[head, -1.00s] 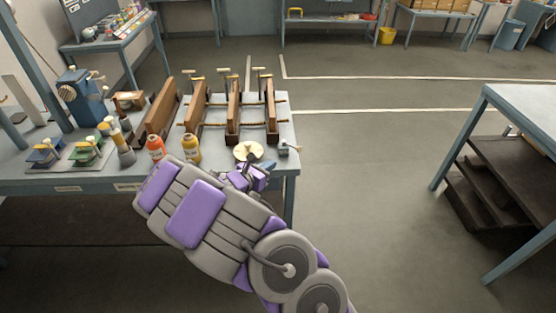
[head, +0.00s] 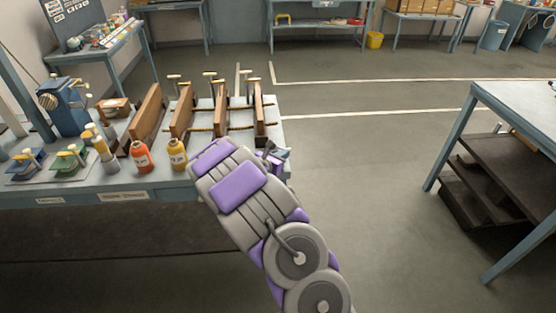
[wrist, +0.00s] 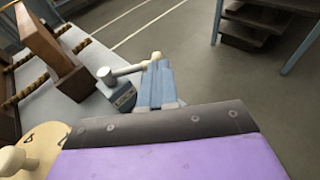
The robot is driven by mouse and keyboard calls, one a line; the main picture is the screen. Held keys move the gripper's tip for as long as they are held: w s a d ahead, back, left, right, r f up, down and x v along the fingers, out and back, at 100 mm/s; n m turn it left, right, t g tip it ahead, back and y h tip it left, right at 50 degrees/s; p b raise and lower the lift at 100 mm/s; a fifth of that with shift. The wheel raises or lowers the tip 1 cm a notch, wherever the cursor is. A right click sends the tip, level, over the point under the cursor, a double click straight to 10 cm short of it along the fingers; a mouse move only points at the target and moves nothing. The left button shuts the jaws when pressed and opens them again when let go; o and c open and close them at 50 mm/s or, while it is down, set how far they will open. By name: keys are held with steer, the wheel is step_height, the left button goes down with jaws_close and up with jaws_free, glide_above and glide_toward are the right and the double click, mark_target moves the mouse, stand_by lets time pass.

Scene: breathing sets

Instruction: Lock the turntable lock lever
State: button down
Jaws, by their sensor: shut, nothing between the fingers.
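The lock lever is a grey block (wrist: 122,97) with a round pivot and a rod (wrist: 130,69) that runs right to a cream knob. In the head view the lever is mostly hidden by my arm. The cream round turntable (wrist: 42,142), with a knob and dark marks, sits at the lower left of the wrist view; my arm hides it in the head view. My gripper (wrist: 156,66) is shut and empty, its blue-grey fingertips right at the rod's knob end. I cannot tell whether they touch. It also shows partly at the bench's right corner (head: 275,158).
The workbench (head: 150,183) carries wooden clamped boards (head: 182,112), an orange bottle (head: 140,155), a yellow bottle (head: 177,154) and a blue machine (head: 63,105) at left. Another table (head: 520,112) stands at right. Open floor (head: 370,190) lies between them.

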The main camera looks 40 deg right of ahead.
steer(key=shift+a+r, duration=0.1)
steer(key=shift+a, duration=0.2)
steer(key=shift+d, duration=0.1)
steer(key=shift+d+p, duration=0.2)
steer(key=shift+p, duration=0.1)
steer(key=shift+d, duration=0.55)
steer(key=shift+a, duration=0.1)
steer(key=shift+s+a, duration=0.1)
